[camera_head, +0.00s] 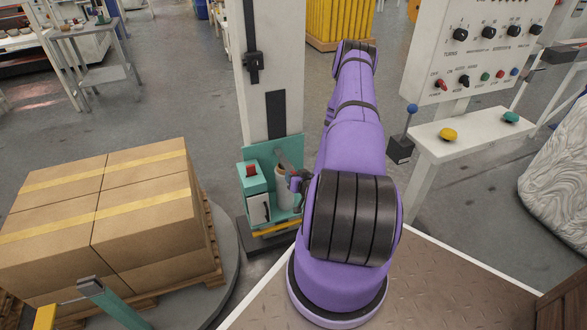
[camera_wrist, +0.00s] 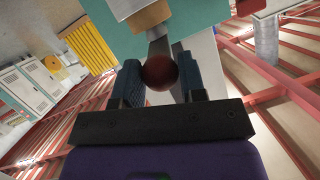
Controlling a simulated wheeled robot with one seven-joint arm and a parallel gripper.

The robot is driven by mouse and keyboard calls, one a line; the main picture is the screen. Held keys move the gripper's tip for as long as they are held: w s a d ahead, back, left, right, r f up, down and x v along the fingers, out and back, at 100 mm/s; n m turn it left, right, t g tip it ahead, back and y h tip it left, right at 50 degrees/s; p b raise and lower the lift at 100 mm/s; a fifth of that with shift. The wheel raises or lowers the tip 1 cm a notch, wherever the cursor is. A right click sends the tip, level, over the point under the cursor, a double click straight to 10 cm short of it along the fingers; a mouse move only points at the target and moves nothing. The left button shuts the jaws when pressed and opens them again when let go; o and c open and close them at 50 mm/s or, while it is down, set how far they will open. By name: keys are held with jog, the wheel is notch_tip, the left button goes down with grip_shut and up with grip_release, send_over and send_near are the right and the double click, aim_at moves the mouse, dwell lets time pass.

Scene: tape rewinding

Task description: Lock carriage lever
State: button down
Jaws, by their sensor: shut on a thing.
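The teal carriage (camera_head: 256,188) sits low on the white mast (camera_head: 268,75), and its teal body (camera_wrist: 205,30) fills the top of the wrist view. The carriage lever is a grey bar (camera_wrist: 158,47) ending in a dark red ball knob (camera_wrist: 160,73). My gripper (camera_wrist: 160,78) has its two dark fingers on either side of this knob and is shut on it. In the head view my gripper (camera_head: 296,181) is small at the carriage's right side, partly hidden by my purple arm. The lever's lock position cannot be told.
Stacked cartons (camera_head: 110,215) on a pallet stand on the round turntable (camera_head: 228,250) at left. A control panel (camera_head: 475,50) with knobs and buttons is at right, beside a blue-knobbed joystick (camera_head: 411,110). Grey floor is free between the mast and the panel.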

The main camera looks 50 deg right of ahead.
jog(key=shift+s+f, duration=0.15)
jog(key=shift+f, duration=1.3)
jog(key=c, duration=0.7)
grip_release()
